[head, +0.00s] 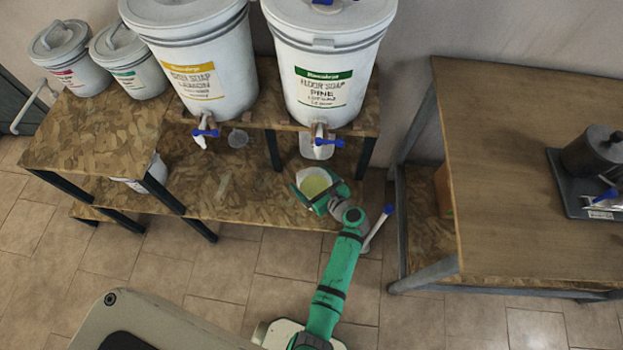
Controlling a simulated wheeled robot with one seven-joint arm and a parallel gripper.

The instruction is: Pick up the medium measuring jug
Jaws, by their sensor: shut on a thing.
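A pale measuring jug (314,183) with yellow-green contents inside is at my gripper (322,200), at the right end of the low shelf. My gripper is shut on this jug, with its green fingers around the jug's near side. The jug looks about upright; whether its base touches the shelf cannot be told. A clear container (313,148) shows behind it, below the pine drum's tap. The jug's size mark is not readable.
The lemon drum (198,70) and pine drum (322,75) stand on the upper shelf, with blue-handled taps jutting forward. Two smaller tubs stand at left. A wooden table (530,150) at right holds a dark tray with a pot. The low shelf's middle (220,190) is clear.

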